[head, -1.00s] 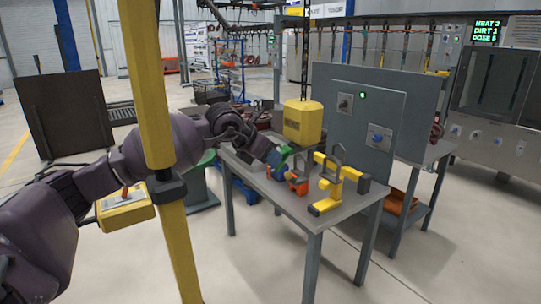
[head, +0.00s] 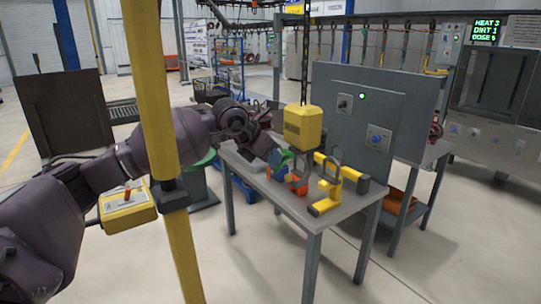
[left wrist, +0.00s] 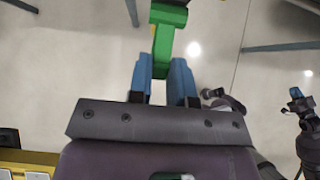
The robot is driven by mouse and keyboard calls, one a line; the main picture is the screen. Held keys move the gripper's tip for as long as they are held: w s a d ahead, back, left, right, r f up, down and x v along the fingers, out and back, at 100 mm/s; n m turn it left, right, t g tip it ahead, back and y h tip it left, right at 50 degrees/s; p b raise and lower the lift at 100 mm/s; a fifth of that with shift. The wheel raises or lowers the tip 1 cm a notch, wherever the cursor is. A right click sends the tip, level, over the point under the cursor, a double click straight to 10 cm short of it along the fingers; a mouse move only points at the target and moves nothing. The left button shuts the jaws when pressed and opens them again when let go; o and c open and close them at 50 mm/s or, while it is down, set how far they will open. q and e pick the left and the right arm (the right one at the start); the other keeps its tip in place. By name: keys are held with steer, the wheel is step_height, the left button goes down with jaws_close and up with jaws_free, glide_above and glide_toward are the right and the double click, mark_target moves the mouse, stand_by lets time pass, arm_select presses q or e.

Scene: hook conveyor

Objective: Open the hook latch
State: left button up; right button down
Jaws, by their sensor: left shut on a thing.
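My left gripper (head: 284,160) reaches in from the left over the grey table, below the yellow hoist block (head: 303,124). In the left wrist view its blue fingers (left wrist: 167,82) are shut on a green piece (left wrist: 163,45), which extends away from them. The green piece looks small and partly covered in the head view. A hook (head: 300,172) shows below the block, close to the gripper; its latch cannot be made out clearly. A dark part with a blue tip at the right of the left wrist view looks like my right gripper (left wrist: 298,98); its jaws are unclear.
On the grey table (head: 290,207) an orange item (head: 297,189) and a yellow stand with a loop (head: 333,186) sit close to the gripper. A grey panel with knobs (head: 375,110) rises behind. A yellow post (head: 150,95) crosses in front of my arm.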

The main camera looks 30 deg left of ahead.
arm_select(q)
steer(key=shift+w+r+g+y+p, duration=0.1)
steer(key=shift+r+g+y+p, duration=0.2)
steer(key=shift+r+g+p, duration=0.5)
steer(key=shift+r+p, duration=0.1)
steer(key=shift+p, duration=0.45)
steer(key=shift+w+r+g+y+p, duration=0.3)
steer(key=shift+r+g+p, duration=0.3)
steer(key=shift+p, duration=0.6)
steer(key=shift+w+d+r+g+y, duration=0.2)
steer(key=shift+r+g+y, duration=0.1)
steer(key=shift+r+g, duration=0.25)
